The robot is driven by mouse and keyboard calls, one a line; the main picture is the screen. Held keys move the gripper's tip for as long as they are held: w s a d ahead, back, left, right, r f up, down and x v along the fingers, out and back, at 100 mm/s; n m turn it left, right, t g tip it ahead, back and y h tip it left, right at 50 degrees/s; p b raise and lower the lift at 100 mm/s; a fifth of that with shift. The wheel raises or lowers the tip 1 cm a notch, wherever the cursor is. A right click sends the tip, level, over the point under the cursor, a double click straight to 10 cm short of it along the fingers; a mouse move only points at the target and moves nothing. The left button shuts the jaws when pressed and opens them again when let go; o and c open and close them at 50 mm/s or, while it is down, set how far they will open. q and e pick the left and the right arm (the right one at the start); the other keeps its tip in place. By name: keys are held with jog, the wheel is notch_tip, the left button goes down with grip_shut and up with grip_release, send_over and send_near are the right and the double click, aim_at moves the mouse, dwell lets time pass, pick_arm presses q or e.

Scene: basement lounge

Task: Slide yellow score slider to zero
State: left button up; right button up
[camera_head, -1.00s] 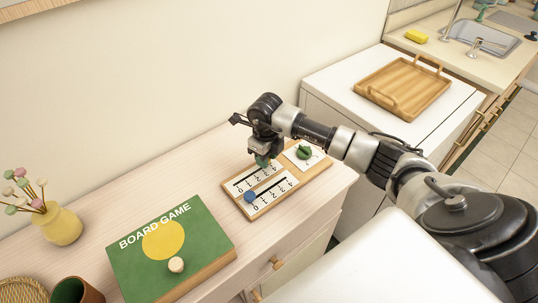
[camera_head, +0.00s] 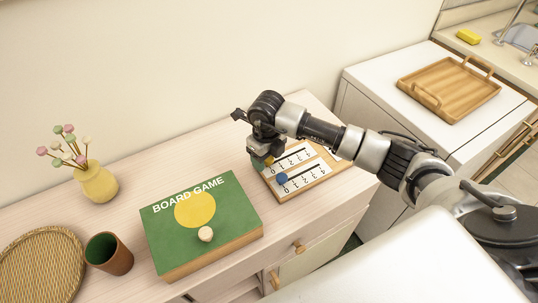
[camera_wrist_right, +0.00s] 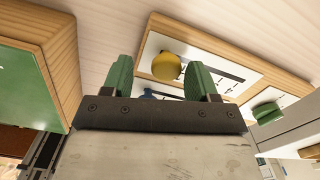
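The blue slider (camera_head: 281,179) is at the left end of the nearer track. My right gripper (camera_head: 262,160) is low over the board's left end. In the wrist view its green fingers (camera_wrist_right: 160,78) are apart, with the yellow slider between them, close to the right finger; I cannot tell whether they touch. My left gripper is out of view.
A green board game box (camera_head: 235,215) lies just left of the scoreboard. A yellow vase (camera_head: 97,183), a brown cup (camera_head: 109,254) and a woven tray (camera_head: 40,268) stand farther left. A wooden tray (camera_head: 450,92) rests on the white unit at right. The wall runs behind.

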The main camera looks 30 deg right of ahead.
aim_at(267, 160)
jog(key=shift+d, duration=0.1)
notch_tip(267, 160, up, 11)
jog(key=b, duration=0.1)
jog(key=shift+b, duration=0.3)
jog(key=shift+f, duration=0.2)
dwell(0.4)
